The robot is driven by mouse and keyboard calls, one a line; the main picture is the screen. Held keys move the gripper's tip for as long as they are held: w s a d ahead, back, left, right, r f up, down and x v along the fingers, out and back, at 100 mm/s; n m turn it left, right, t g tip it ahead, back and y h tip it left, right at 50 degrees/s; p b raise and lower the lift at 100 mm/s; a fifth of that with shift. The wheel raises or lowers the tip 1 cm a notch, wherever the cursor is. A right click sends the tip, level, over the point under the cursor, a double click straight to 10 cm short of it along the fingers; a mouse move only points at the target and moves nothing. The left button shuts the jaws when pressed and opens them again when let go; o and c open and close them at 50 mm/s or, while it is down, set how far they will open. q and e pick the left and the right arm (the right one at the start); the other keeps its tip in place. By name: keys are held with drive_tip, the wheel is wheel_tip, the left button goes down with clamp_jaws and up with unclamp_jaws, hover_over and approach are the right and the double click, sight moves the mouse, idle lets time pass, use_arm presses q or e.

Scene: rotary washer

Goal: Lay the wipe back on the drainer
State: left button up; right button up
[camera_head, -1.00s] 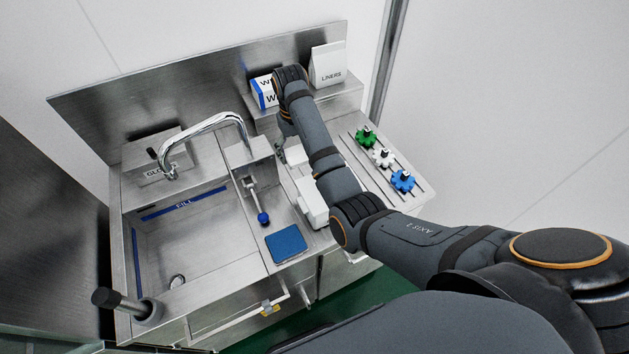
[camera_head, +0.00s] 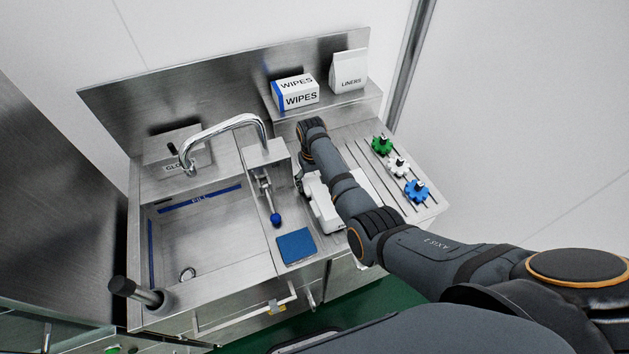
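The grooved steel drainer (camera_head: 428,209) lies at the right of the sink unit. A pale flat patch (camera_head: 376,187) shows on it just right of my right arm; it may be the wipe, but the arm covers much of it. My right arm reaches in from the right across the drainer's left part. Its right gripper (camera_head: 301,178) is mostly hidden behind the wrist, beside a white device (camera_head: 319,202); I cannot see its fingers clearly or whether they hold anything. My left gripper is not in view.
Green (camera_head: 382,145), white (camera_head: 398,167) and blue (camera_head: 417,190) toothed wheels stand on the drainer. A WIPES box (camera_head: 296,93) and LINERS pack (camera_head: 349,72) are on the back shelf. A blue pad (camera_head: 297,246) lies at the front; the sink (camera_head: 205,235) with its tap (camera_head: 222,124) is left.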

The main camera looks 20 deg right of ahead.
drive_tip(key=shift+f, duration=0.15)
drive_tip(key=o, duration=1.5)
drive_tip(key=shift+r, duration=0.3)
drive_tip(key=r, duration=0.8)
drive_tip(key=r+b, duration=0.1)
drive_tip(key=r, duration=0.2)
drive_tip(key=shift+w+a+r, duration=0.1)
drive_tip(key=shift+a+r, duration=0.15)
drive_tip(key=shift+r, duration=0.15)
drive_tip(key=shift+f, duration=0.1)
